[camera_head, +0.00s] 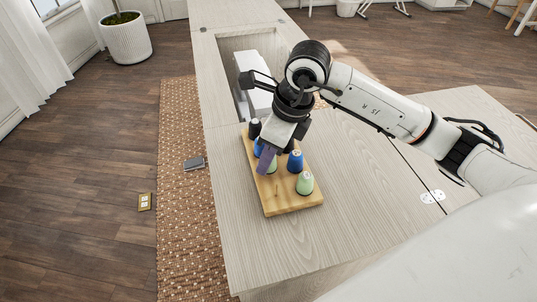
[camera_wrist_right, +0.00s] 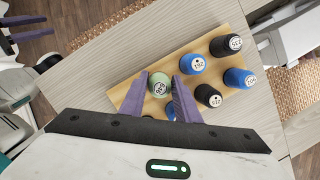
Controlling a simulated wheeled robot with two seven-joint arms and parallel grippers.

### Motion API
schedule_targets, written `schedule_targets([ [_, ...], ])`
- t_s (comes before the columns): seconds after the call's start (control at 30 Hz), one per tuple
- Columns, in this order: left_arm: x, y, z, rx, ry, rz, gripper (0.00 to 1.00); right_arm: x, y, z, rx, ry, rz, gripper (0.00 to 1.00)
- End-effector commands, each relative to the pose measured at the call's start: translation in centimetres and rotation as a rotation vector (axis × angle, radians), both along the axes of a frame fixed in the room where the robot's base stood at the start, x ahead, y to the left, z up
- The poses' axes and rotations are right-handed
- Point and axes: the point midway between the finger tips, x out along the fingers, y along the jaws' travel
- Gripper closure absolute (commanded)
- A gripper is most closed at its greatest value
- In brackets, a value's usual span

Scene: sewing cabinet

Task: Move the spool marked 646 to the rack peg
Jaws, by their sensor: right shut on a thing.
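The green spool marked 646 (camera_wrist_right: 159,85) stands between the purple fingers of my right gripper (camera_wrist_right: 161,78). In the head view this gripper (camera_head: 264,160) is over the left row of the wooden rack (camera_head: 291,207), shut on the green spool (camera_head: 272,168), which its finger partly hides. I cannot tell whether the spool is clear of the rack. A bare rack peg (camera_head: 276,190) stands nearer the rack's front end. My left gripper (camera_wrist_right: 38,26) shows at the top left of the wrist view, its purple fingers apart and empty.
Another green spool (camera_head: 305,183) and a blue spool (camera_head: 295,161) stand on the rack's right row. The wooden tabletop (camera_head: 345,205) right of the rack is clear.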

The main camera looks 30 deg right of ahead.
Motion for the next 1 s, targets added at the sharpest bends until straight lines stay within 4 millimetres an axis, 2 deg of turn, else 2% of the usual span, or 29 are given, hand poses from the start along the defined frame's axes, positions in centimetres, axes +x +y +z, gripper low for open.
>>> schedule_targets([
  [0.07,0.0,0.0,0.0,0.000,-0.001,0.000,0.69,0.0,0.0,0.0,0.000,0.000,0.000,0.92],
  [0.1,0.0,0.0,0.0,0.000,-0.001,0.000,0.69,0.0,0.0,0.0,0.000,0.000,0.000,0.66],
  [0.2,0.0,0.0,0.0,0.000,-0.001,0.000,0.69,0.0,0.0,0.0,0.000,0.000,0.000,0.49],
  [0.63,0.0,-0.1,0.1,0.004,0.004,-0.007,0.69,0.0,0.0,0.0,0.000,0.000,0.000,0.49],
  [0.7,0.5,-1.4,2.0,-0.009,-0.013,-0.021,0.69,0.0,0.0,0.0,0.000,0.000,0.000,0.49],
  [1.0,0.5,-1.3,2.1,-0.006,-0.012,-0.021,0.69,-1.3,-1.1,6.5,-0.001,-0.006,0.000,0.49],
])
